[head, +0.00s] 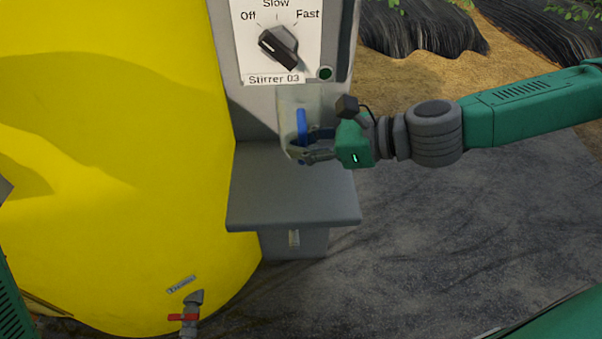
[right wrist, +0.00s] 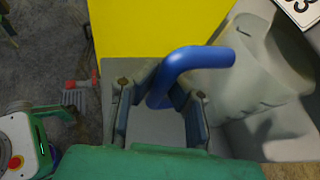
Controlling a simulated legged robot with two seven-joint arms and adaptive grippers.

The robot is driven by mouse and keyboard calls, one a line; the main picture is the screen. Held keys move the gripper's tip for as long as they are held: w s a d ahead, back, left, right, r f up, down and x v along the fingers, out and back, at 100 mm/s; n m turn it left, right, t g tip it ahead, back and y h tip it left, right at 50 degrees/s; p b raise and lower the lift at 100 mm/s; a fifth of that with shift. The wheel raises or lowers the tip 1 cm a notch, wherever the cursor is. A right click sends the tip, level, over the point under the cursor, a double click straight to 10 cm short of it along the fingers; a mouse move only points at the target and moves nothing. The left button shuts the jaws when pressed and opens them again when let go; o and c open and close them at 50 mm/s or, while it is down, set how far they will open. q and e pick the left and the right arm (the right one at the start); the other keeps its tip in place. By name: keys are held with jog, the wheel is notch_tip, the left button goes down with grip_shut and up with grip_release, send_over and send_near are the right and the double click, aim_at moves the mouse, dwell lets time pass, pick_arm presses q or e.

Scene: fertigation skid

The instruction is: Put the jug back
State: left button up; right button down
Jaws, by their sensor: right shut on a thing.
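The jug (head: 288,112) is translucent and pale, with a blue handle (head: 302,128). It is upright in front of the grey stirrer post, over the back part of the grey shelf (head: 290,205). I cannot tell whether its base touches the shelf. My right gripper (head: 308,146) comes from the right and is shut on the handle. In the right wrist view the blue handle (right wrist: 198,58) passes between the fingers (right wrist: 160,98), and the jug body (right wrist: 255,85) is to their right.
The stirrer panel (head: 301,60) with its black knob (head: 278,47) and a green button (head: 325,73) is above the jug. A yellow tank (head: 110,150) stands close on the left, with a red-handled drain valve (head: 184,317) low down. The front of the shelf is bare.

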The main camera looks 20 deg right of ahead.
jog(key=shift+w+f+b, duration=0.25)
jog(key=shift+f+b, duration=0.35)
jog(key=shift+f, duration=0.6)
jog(key=f, duration=0.1)
jog(key=f+b, duration=0.1)
jog(key=f, duration=0.1)
jog(key=f+b, duration=0.1)
jog(key=shift+d+f, duration=0.25)
jog(key=shift+w+f, duration=0.2)
jog(key=shift+a+r, duration=0.1)
jog(key=shift+r, duration=0.05)
jog(key=c, duration=1.7)
grip_release()
